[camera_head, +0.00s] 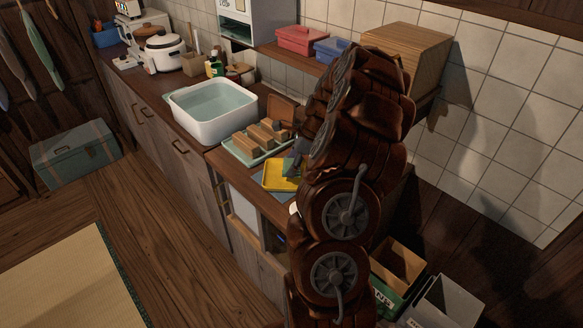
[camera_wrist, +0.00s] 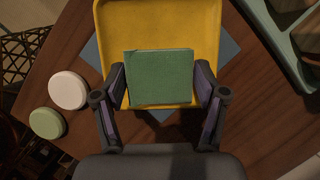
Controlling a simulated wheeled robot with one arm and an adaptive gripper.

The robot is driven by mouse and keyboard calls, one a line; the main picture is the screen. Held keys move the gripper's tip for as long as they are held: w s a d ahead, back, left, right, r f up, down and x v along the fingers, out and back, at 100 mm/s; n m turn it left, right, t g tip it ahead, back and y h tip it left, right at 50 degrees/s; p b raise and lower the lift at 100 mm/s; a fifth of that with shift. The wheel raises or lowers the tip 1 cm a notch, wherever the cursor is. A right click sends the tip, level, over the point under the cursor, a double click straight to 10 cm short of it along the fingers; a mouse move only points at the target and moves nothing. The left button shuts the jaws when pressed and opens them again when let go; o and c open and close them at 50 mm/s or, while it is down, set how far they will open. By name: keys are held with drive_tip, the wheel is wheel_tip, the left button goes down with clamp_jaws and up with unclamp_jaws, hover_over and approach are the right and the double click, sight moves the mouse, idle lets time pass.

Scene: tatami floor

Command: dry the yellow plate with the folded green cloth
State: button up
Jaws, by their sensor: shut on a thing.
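The yellow plate (camera_head: 272,178) lies on a blue-grey mat (camera_wrist: 229,47) on the counter. It has a raised rim and fills the upper middle of the wrist view (camera_wrist: 160,28). The folded green cloth (camera_wrist: 160,78) is a flat square pad between my two fingers. My gripper (camera_wrist: 160,74) is shut on the cloth's left and right sides and holds it over the plate. I cannot tell whether the cloth touches the plate.
A pale tray (camera_head: 240,158) with several wooden blocks stands beside the plate. A white basin of water (camera_head: 205,130) is farther along the counter. A white disc (camera_wrist: 68,90) and a pale green disc (camera_wrist: 46,122) lie left of the plate in the wrist view.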

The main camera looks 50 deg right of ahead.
drive_tip(key=shift+r+p, duration=1.1)
drive_tip(key=shift+r, duration=2)
